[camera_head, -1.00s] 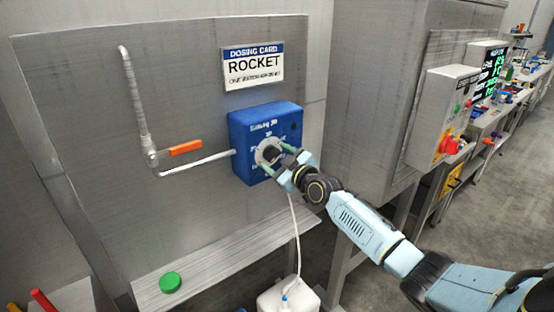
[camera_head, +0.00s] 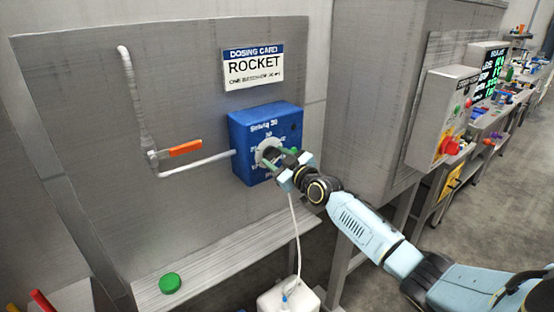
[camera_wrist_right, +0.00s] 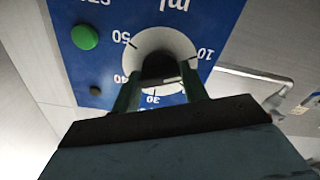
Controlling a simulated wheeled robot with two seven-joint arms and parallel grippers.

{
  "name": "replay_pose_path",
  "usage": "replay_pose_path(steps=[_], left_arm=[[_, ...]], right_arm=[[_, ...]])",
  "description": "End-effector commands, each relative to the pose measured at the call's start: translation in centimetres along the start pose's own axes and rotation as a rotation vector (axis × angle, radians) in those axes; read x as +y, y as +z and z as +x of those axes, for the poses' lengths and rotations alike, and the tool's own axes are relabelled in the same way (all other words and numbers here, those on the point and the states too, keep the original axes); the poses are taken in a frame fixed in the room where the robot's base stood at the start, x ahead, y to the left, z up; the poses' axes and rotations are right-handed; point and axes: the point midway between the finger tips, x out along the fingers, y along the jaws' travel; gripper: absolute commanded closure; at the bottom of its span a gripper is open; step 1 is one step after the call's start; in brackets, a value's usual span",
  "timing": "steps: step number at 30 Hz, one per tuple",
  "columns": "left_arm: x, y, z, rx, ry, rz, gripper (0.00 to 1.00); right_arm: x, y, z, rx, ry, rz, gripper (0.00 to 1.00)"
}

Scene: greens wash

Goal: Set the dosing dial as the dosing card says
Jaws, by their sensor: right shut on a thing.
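The dosing card (camera_head: 253,67) on the metal panel reads "ROCKET" in large letters. The small line under it is too blurred to read. The blue dosing box (camera_head: 243,150) is mounted below the card. Its white dial (camera_head: 261,150) faces out, and in the right wrist view the dial face (camera_wrist_right: 180,42) shows 50, 40, 30 and 10 upside down. My right gripper (camera_head: 279,160) is shut on the dark knob (camera_wrist_right: 159,68) at the dial's middle. The fingers hide part of the scale, and I cannot tell which mark the knob points to. My left gripper is out of view.
A green button (camera_wrist_right: 85,37) sits on the box beside the dial. A pipe with an orange valve handle (camera_head: 186,147) is to the left. A control box (camera_head: 440,115) is on the right.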

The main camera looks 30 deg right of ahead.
Motion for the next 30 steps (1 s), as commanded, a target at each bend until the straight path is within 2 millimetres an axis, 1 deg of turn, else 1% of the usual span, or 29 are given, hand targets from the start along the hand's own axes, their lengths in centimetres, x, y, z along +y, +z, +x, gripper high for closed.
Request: replay_pose_path(steps=[5,21,30], left_arm=[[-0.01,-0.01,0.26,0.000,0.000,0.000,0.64],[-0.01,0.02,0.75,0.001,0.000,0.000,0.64],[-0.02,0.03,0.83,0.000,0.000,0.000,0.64]], right_arm=[[-0.06,0.08,-0.01,0.000,0.000,0.131,0.79],[-0.08,0.04,-0.02,0.000,0.000,0.630,0.79],[-0.13,0.04,-0.01,-0.001,0.000,0.835,0.79]])
